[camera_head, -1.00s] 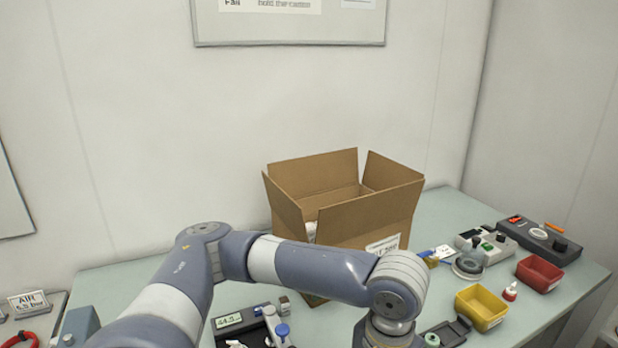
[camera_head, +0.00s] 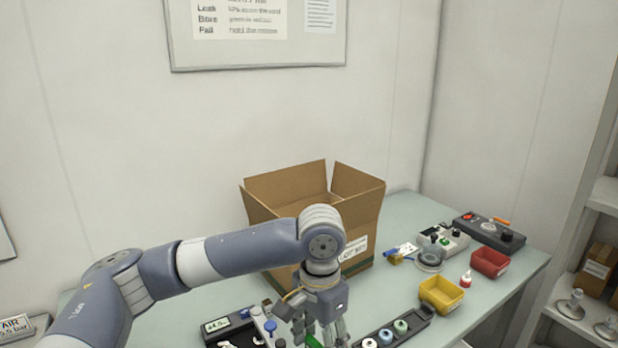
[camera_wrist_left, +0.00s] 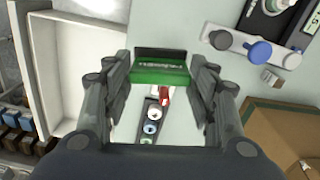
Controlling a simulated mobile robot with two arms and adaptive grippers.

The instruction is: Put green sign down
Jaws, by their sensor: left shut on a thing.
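The green sign (camera_wrist_left: 160,74) lies across between the fingers of my left gripper (camera_wrist_left: 160,66) in the left wrist view. It is a green plate with pale lettering and a dark strip along its far edge. My left gripper is shut on it. In the head view the left gripper (camera_head: 320,326) is low in the picture, in front of the cardboard box, and only a sliver of the green sign (camera_head: 314,341) shows at the bottom edge. Whether the sign touches the bench cannot be told. My right gripper is not in view.
An open cardboard box (camera_head: 290,183) stands behind the left arm. A dark tray with ring-shaped caps (camera_head: 427,313) lies right of the gripper. A yellow bin (camera_head: 441,294) and a red bin (camera_head: 490,262) stand further right. A display device (camera_head: 216,326) is to the left.

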